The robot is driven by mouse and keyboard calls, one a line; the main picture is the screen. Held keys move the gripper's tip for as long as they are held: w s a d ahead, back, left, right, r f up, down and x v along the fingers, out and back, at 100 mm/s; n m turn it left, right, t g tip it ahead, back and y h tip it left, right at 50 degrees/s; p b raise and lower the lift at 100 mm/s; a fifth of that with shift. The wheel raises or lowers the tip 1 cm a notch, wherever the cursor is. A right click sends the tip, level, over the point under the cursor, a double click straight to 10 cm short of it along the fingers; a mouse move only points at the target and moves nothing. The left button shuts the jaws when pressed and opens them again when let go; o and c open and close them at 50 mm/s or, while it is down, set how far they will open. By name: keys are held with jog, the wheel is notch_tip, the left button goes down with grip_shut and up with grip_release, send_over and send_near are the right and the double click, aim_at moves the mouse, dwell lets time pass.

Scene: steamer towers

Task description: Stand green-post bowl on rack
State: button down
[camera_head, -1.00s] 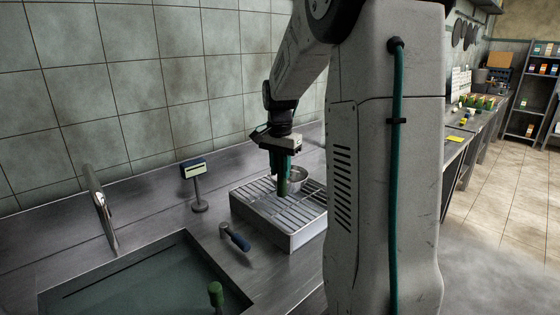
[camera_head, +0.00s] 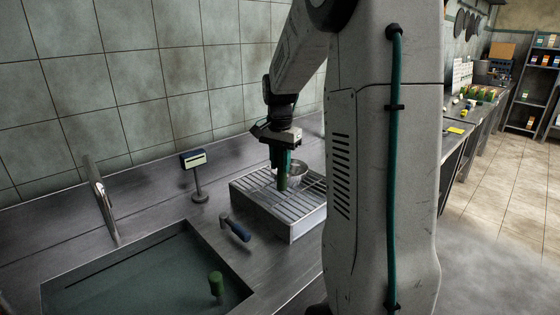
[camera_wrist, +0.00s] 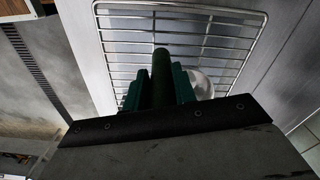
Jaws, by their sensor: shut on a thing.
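My gripper (camera_head: 282,168) is above the drying rack, its jaws pointing down and shut on a dark green post (camera_head: 282,184). In the wrist view the post (camera_wrist: 161,72) stands between the two teal fingers. A shiny metal bowl (camera_head: 298,171) is just beside and behind the post, partly hidden by the gripper. In the wrist view the bowl's pale edge (camera_wrist: 203,84) shows right of the fingers. I cannot tell whether the bowl touches the rack. The rack (camera_head: 262,204) is a wire grid on a grey box-shaped tray; its bars also show in the wrist view (camera_wrist: 125,28).
A sink (camera_head: 110,283) lies at the front left, with a tap (camera_head: 102,200) and another green-topped post (camera_head: 216,283). A tiled wall backs the counter.

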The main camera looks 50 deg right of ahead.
jog(key=shift+f, duration=0.2)
jog(key=c, duration=1.1)
grip_release()
jog(key=shift+o, duration=0.2)
jog(key=shift+r, duration=0.1)
notch_tip(320, 180, up, 8)
jog(key=shift+f, duration=0.2)
jog(key=shift+a+r, duration=0.1)
jog(key=shift+r, duration=2.15)
jog(key=shift+r, duration=2.25)
